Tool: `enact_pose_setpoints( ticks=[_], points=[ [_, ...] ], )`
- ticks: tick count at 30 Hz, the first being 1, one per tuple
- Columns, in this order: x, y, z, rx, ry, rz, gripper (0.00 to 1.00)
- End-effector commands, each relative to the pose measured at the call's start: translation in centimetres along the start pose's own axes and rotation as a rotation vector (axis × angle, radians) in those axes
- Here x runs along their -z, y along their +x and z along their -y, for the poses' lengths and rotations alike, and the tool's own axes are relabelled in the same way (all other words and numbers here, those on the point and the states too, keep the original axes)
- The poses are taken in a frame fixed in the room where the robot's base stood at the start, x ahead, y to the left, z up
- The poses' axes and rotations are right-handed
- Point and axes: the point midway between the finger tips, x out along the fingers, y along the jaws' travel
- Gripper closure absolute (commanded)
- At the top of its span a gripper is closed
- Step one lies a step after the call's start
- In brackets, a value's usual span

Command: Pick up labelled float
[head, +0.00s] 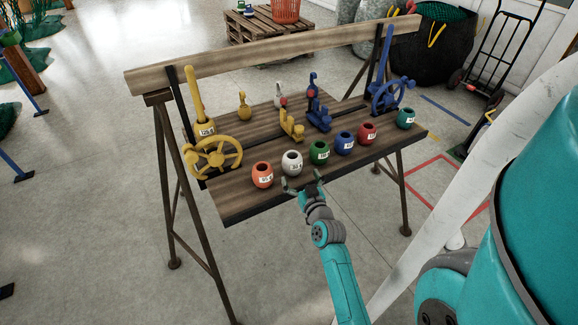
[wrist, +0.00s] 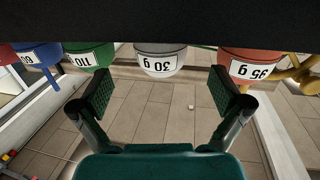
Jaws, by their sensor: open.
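A row of small round floats with white labels stands on the bench's front board. From left to right in the head view they are orange (head: 262,176), white (head: 292,163), green (head: 319,153), blue (head: 344,143), red (head: 367,133) and teal (head: 405,118). My gripper (head: 304,182) is open and empty at the board's front edge, just in front of the white and green floats. In the wrist view my gripper (wrist: 163,92) has its fingers apart, with the white float (wrist: 160,62) beyond the gap. Its upside-down label seems to read 30 g.
The wooden bench (head: 235,205) also bears a yellow handwheel (head: 213,157), a blue handwheel (head: 391,96) and several yellow and blue fittings behind the floats. A raised back beam (head: 270,52) spans the bench. The floor in front is clear.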

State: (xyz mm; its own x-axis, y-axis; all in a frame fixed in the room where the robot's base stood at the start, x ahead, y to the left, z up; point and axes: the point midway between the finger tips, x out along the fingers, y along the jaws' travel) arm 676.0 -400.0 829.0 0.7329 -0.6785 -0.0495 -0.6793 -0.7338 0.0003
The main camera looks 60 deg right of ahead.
Motion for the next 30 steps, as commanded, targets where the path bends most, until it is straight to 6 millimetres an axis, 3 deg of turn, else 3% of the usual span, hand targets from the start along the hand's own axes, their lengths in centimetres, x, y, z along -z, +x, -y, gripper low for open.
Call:
enact_pose_setpoints(
  ticks=[3,11,21,30],
  points=[
    [0.0,1.6,0.0,0.000,0.000,-0.001,0.00],
    [0.1,3.1,0.1,0.001,0.000,0.000,0.00],
    [0.3,7.2,0.3,0.001,0.000,0.000,0.00],
    [0.2,7.7,0.3,0.001,0.000,0.001,0.00]
  ],
)
